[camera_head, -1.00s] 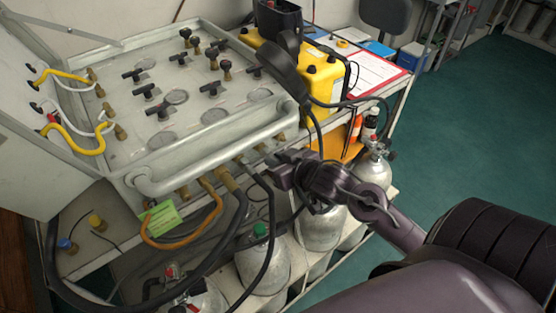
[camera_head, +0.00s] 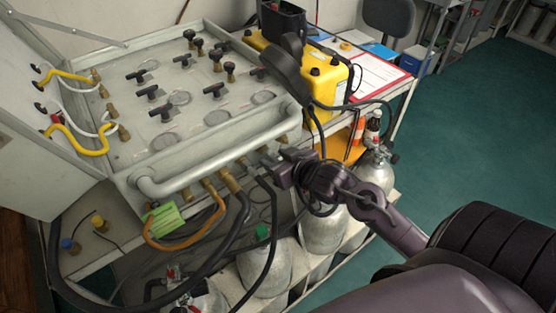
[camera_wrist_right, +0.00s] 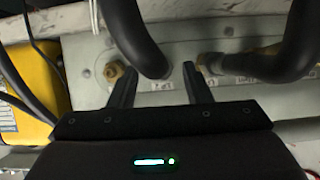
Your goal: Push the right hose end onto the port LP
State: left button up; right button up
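In the head view my right gripper (camera_head: 271,162) is at the front edge of the air panel (camera_head: 165,178), near its right end. In the right wrist view its two fingers (camera_wrist_right: 158,70) are apart. A thick black hose (camera_wrist_right: 130,30) comes down to the panel face between and just beyond the fingertips. A small gap shows beside the right finger. A brass port (camera_wrist_right: 114,72) is left of the fingers. Another brass fitting (camera_wrist_right: 210,62) with a second black hose (camera_wrist_right: 290,50) is to the right. The port labels are too small to read, so I cannot tell which is LP. My left gripper is not in view.
A yellow case (camera_head: 325,82) stands behind the panel's right end. Silver cylinders (camera_head: 265,268) stand below the panel. An orange hose (camera_head: 165,245), another black hose and a green tag (camera_head: 165,218) hang at the front. Open floor (camera_head: 470,130) lies to the right.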

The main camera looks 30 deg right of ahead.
jog(key=shift+s, duration=0.4)
jog(key=v, duration=0.7)
jog(key=shift+r, duration=0.1)
